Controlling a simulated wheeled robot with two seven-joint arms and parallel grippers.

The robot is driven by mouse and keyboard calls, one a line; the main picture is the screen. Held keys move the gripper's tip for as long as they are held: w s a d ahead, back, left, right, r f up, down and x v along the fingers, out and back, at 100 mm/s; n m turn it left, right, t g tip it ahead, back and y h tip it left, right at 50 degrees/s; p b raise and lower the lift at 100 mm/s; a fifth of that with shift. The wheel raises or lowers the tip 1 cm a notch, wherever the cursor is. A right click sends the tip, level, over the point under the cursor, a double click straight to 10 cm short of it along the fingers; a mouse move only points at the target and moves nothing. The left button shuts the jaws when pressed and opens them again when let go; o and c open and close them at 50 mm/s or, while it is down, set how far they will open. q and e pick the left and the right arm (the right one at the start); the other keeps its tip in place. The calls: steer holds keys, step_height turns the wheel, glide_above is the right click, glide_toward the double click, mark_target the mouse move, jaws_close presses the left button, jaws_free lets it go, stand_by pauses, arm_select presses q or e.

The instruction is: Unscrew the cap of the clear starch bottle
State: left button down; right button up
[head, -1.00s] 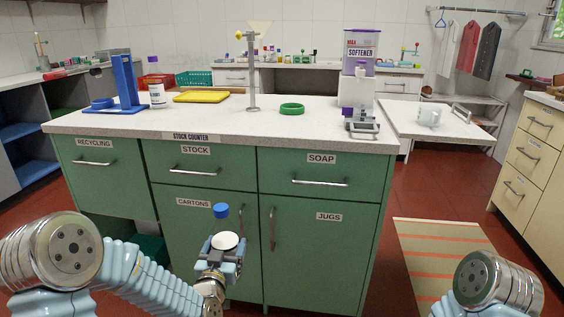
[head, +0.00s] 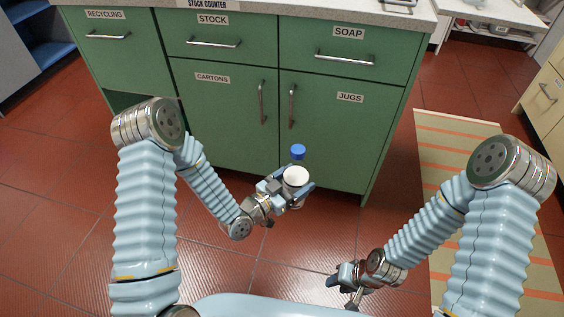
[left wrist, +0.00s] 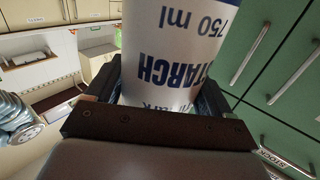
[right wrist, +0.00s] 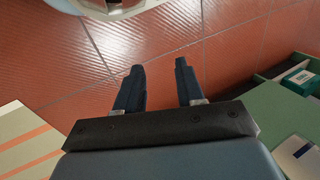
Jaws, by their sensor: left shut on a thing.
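My left gripper (head: 288,188) is shut on the white starch bottle (head: 296,177), in front of the green cabinet. The bottle's blue cap (head: 298,152) is at its top. In the left wrist view the bottle's label (left wrist: 170,70) reads "STARCH" and "750 ml", upside down, with the body between both fingers. The cap is out of that view. My right gripper (head: 342,280) is low, to the right of and nearer than the bottle, apart from it. In the right wrist view my right gripper (right wrist: 158,85) is open, with nothing between its fingers.
The green stock counter (head: 225,105), with labelled drawers and doors, stands behind the bottle. A striped mat (head: 455,150) lies on the red tiled floor at the right. Open floor (head: 80,200) shows at the left.

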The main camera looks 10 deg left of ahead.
steer(key=shift+o, duration=1.2)
steer(key=shift+w, duration=0.1)
steer(key=shift+o, duration=0.8)
steer(key=shift+w, duration=0.4)
steer(key=w+a+r+m+g+h, duration=0.1)
steer(key=w+a+r+m, duration=0.1)
steer(key=w+r+m, duration=0.55)
steer(key=w+a+r+m+h, duration=0.1)
steer(key=w+r+m, duration=0.25)
steer(key=w, duration=0.65)
step_height(320, 180, up, 28)
steer(key=m+h, duration=0.2)
steer(key=m, duration=0.9)
glide_above(298, 149)
steer(key=shift+d, duration=0.2)
steer(key=shift+a+f, duration=0.15)
steer(key=shift+a, duration=0.05)
step_height(298, 149, down, 7)
steer(key=shift+f, duration=0.2)
